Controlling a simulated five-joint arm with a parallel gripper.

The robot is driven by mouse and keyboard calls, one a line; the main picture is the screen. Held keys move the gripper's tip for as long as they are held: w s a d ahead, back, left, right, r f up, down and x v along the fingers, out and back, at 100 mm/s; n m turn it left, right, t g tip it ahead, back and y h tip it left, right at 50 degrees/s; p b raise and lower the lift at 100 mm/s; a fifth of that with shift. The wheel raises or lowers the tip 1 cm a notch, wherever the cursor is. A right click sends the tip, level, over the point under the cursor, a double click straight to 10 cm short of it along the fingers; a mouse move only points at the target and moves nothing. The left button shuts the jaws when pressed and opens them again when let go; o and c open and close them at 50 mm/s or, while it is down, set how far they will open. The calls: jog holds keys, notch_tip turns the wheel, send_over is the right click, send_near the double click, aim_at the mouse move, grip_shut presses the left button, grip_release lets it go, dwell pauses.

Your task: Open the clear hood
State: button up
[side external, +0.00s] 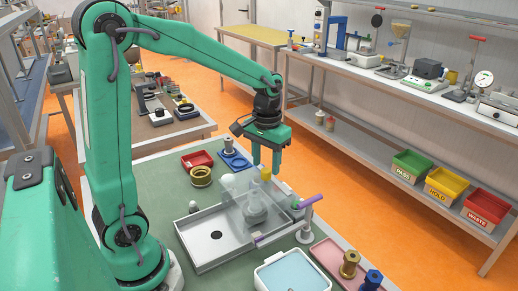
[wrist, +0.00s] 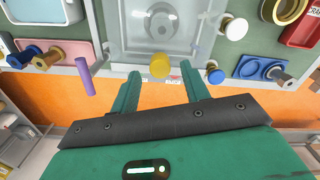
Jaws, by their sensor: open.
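The clear hood (side external: 240,205) is a see-through cover over the right part of a pale tray (side external: 187,245). A rounded pale shape shows through it. In the wrist view the hood (wrist: 133,42) fills the top middle. Its yellow knob (wrist: 160,65) is at the hood's edge nearest my gripper; the knob also shows in the side view (side external: 265,173). My gripper (wrist: 164,82) is open and points down at that edge. The knob appears between the two fingertips in both views. No contact with the knob can be made out.
A purple-handled stand (side external: 312,201) is just right of the hood. A pink tray (side external: 326,252) with brass and blue pieces and a white-rimmed blue tray (side external: 292,277) are at the front. A red tray (side external: 197,160), brass ring (side external: 201,178) and blue holder (side external: 236,160) are behind.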

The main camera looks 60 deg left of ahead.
jog(key=shift+f, duration=1.2)
grip_shut()
